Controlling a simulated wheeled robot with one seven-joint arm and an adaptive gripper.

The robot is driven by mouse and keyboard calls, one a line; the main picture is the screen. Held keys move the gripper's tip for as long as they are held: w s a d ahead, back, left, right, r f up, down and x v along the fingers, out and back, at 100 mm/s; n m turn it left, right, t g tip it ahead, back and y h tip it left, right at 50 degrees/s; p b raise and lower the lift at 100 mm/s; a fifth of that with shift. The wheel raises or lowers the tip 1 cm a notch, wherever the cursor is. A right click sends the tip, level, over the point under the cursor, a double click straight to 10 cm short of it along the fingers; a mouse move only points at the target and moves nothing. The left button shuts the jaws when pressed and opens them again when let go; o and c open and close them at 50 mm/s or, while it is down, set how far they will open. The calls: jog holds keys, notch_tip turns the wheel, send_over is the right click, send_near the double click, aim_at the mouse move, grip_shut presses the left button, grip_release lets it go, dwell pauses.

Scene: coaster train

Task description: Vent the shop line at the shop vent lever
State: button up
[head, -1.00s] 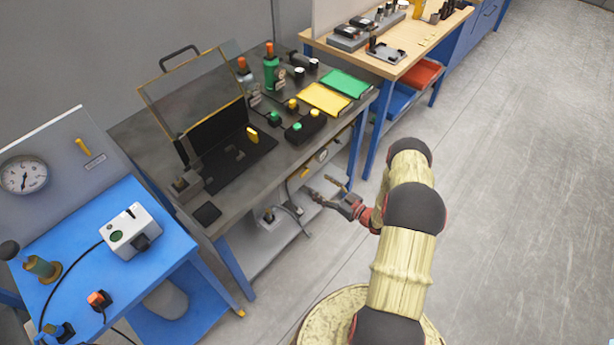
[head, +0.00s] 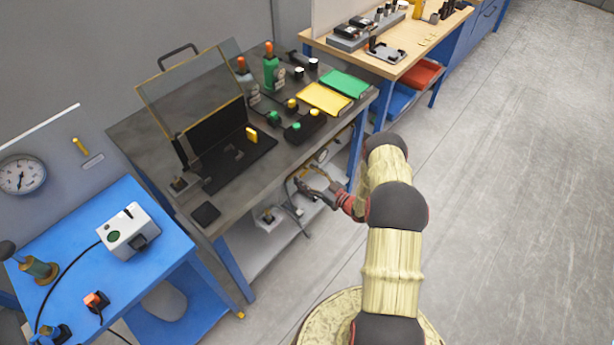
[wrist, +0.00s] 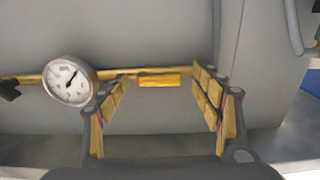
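My gripper (head: 310,182) is at the front of the grey bench, reaching in below its top. In the wrist view my gripper (wrist: 163,88) is open, its two yellow-padded fingers wide apart with nothing between the pads. A short yellow bar (wrist: 160,81), possibly the vent lever, shows beyond the fingers in the gap between them, on a yellow pipe (wrist: 190,70). I cannot see contact. A round white gauge (wrist: 71,82) sits on the pipe at left, partly behind the left finger. No label is readable.
The grey bench (head: 222,208) has a shelf below, holding a small grey box (head: 268,216). A blue table (head: 75,255) with a gauge (head: 20,175) and a yellow handle (head: 80,147) on its back panel stands left. Open floor (head: 510,200) lies right.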

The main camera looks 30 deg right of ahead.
jog(key=shift+c, duration=1.2)
jog(key=c, duration=0.9)
jog(key=shift+f, duration=0.15)
jog(key=shift+w+d+f+n+b, duration=0.1)
jog(key=shift+d+f+n+b, duration=0.3)
jog(key=shift+n+b, duration=2.2)
jog(key=shift+w+d+f+n+b, duration=0.15)
jog(key=shift+d+f+n+b, duration=0.25)
jog(key=shift+n+b, duration=2.2)
jog(key=shift+w+d+f+n+b, duration=0.1)
jog(key=shift+d+f+n+b, duration=0.3)
jog(key=shift+n+b, duration=2.2)
jog(key=n+p, duration=0.2)
jog(key=shift+a+f+n, duration=0.1)
jog(key=shift+a+n, duration=0.05)
jog(key=shift+n, duration=0.15)
